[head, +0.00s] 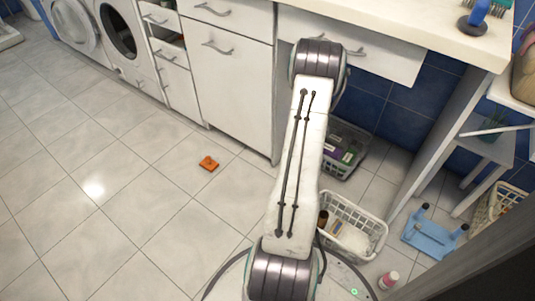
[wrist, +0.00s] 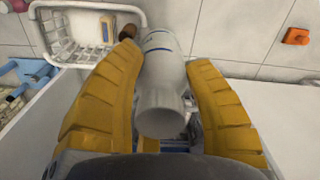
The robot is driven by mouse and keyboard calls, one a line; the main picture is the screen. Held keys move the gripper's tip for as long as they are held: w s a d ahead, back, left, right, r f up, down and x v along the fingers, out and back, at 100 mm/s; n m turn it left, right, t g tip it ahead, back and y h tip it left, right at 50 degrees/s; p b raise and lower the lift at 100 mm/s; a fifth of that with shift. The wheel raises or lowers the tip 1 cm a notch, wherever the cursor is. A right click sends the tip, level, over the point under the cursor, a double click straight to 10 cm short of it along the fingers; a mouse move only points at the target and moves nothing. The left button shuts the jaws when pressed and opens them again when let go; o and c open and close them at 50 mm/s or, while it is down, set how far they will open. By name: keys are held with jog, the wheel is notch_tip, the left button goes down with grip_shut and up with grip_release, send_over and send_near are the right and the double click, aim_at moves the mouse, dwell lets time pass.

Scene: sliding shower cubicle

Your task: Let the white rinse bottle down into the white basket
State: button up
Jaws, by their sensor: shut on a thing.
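The white rinse bottle (wrist: 160,85) is between the yellow fingers of my gripper (wrist: 165,58), which is shut on it. The white basket (head: 376,228) stands on the tiled floor to the right of my arm in the head view. It also shows at the upper left of the wrist view (wrist: 88,5), beyond the left finger and apart from the bottle. A pale block (head: 352,239) and a brown item (head: 323,220) show in the basket. My gripper and the held bottle are hidden in the head view.
A grey crate (head: 352,142) with packs stands under the counter. A blue stool (head: 434,233) and a pink-and-white bottle (head: 388,280) are right of the basket. An orange object (head: 208,163) lies on the floor, which is otherwise clear at left.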

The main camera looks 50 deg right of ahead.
jog(key=s+d+f+m, duration=0.2)
jog(key=s+f+m, duration=0.25)
jog(key=s, duration=0.45)
jog(key=s+d+f+m, duration=0.2)
jog(key=s+f+m, duration=0.3)
jog(key=s, duration=0.5)
jog(key=s+d+f+m+b, duration=0.1)
jog(key=f+b, duration=0.3)
jog(key=f, duration=0.4)
jog(key=s+d+f+m+b, duration=0.2)
jog(key=f+b, duration=0.3)
jog(key=f, duration=0.3)
jog(key=shift+s+d+f+m, duration=0.25)
jog(key=shift+d+m, duration=0.2)
jog(key=shift+d, duration=0.35)
jog(key=shift+f, duration=2.65)
jog(key=o, duration=1)
